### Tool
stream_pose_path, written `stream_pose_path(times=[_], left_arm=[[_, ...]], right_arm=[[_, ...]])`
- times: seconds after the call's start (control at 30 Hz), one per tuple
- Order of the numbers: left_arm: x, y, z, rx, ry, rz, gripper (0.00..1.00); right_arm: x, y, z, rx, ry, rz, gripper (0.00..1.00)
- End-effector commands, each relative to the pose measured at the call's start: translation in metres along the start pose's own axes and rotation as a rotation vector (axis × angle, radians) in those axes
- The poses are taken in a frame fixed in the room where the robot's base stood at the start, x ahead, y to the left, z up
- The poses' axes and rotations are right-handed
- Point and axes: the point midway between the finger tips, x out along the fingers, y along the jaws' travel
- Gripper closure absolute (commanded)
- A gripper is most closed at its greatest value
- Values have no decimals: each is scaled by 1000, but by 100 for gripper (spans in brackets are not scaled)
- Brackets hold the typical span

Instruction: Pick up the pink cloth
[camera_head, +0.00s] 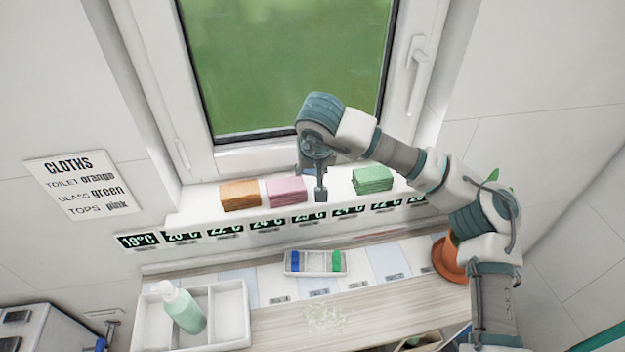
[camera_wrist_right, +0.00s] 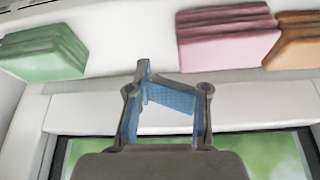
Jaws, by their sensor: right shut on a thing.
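The pink cloth (camera_head: 286,190) lies in a folded stack on the window sill, between an orange stack and a green stack. In the right wrist view the pink cloth (camera_wrist_right: 228,40) is at the upper right, apart from the fingers. My right gripper (camera_head: 321,192) is low over the sill, just right of the pink stack in the head view. Its fingers (camera_wrist_right: 165,92) are drawn together. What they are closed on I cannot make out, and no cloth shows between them. My left gripper is not in view.
The orange cloths (camera_head: 240,195) and green cloths (camera_head: 372,180) flank the pink one. Below are temperature displays (camera_head: 225,230), a small tray (camera_head: 315,272) with blue and green items, and a white divided tray (camera_head: 232,312) with a green bottle (camera_head: 184,308). A terracotta pot (camera_head: 447,262) stands right.

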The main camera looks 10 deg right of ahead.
Motion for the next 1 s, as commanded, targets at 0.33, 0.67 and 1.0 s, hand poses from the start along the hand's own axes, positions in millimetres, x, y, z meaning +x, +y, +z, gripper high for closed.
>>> stream_pose_path(times=[0.33,0.67,1.0], left_arm=[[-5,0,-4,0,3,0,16],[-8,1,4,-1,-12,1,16],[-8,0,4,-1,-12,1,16]], right_arm=[[-42,-22,76,-9,9,-3,100],[-71,-35,130,-4,8,-4,100],[-75,-37,138,0,7,-4,100]])
